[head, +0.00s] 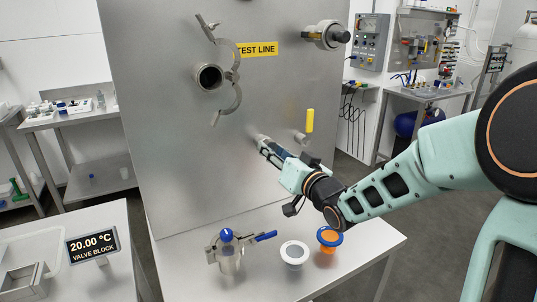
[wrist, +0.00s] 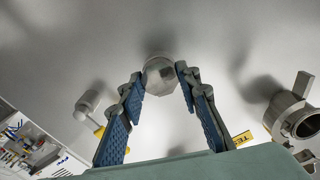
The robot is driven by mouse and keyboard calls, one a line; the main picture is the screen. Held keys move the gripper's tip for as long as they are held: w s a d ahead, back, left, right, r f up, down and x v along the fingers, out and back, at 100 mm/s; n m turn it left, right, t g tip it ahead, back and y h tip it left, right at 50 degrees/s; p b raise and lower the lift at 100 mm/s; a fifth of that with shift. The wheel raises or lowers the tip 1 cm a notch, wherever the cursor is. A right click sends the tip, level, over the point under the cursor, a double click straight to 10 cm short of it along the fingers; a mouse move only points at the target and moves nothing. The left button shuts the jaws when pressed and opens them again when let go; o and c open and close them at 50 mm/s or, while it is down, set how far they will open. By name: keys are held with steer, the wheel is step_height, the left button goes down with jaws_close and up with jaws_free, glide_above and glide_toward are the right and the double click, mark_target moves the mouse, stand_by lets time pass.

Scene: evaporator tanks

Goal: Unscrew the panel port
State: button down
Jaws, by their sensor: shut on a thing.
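The panel port's light grey, faceted round head (wrist: 160,73) stands out from the steel panel in the wrist view. My gripper (wrist: 161,78) has its two blue-padded fingers on either side of it, with the fingertips closed on its rim. In the head view my gripper (head: 264,144) reaches the lower middle of the panel (head: 160,150) and mostly hides the port. The thread behind the head is hidden, so I cannot tell how far it is screwed in.
A yellow-handled valve (head: 309,122) sits close right of my gripper. An open pipe with a hinged clamp (head: 208,77) and a black-knobbed fitting (head: 327,35) are above. A blue-topped valve block (head: 229,258), white ring (head: 294,253) and orange-blue part (head: 328,239) stand on the table below.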

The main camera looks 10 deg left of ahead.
steer(key=shift+n+b, duration=0.8)
steer(key=shift+n, duration=0.4)
steer(key=c, duration=1.7)
jaws_free()
steer(key=shift+o, duration=0.2)
